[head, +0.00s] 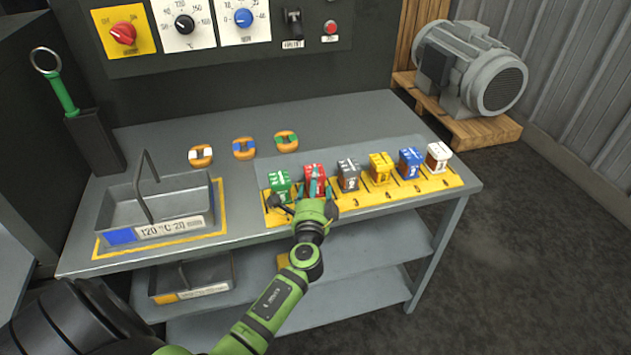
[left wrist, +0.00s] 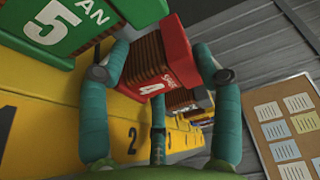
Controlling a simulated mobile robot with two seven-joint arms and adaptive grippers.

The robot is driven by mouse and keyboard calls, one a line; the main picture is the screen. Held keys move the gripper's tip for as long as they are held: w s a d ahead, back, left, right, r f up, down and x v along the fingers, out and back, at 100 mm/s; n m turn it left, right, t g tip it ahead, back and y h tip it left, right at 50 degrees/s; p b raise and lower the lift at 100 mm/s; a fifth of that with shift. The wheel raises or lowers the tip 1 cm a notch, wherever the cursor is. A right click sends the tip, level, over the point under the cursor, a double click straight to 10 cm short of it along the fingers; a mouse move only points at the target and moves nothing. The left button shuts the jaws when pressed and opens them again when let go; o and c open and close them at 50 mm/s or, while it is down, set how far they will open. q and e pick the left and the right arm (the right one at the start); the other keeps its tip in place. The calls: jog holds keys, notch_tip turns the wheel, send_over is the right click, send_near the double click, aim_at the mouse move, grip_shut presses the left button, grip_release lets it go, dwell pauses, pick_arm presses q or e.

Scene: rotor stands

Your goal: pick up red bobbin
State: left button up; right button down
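The red bobbin (head: 315,173) stands in the second place from the left on the yellow numbered rack (head: 399,192). In the left wrist view the red bobbin (left wrist: 158,62), with a white 4 and a dark wound side, lies between the fingers. My left gripper (head: 312,192) is at the bobbin in the head view, partly covering it. In the left wrist view the gripper's (left wrist: 160,72) teal fingers are spread on both sides of the bobbin, with a third finger below. Firm contact cannot be made out. My right gripper is out of view.
A green bobbin (head: 279,182) stands close on the left and a grey one (head: 348,174) on the right; yellow, blue and white ones follow. A grey tray (head: 160,212) with a handle is at left. Several ring cores (head: 244,148) lie behind.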

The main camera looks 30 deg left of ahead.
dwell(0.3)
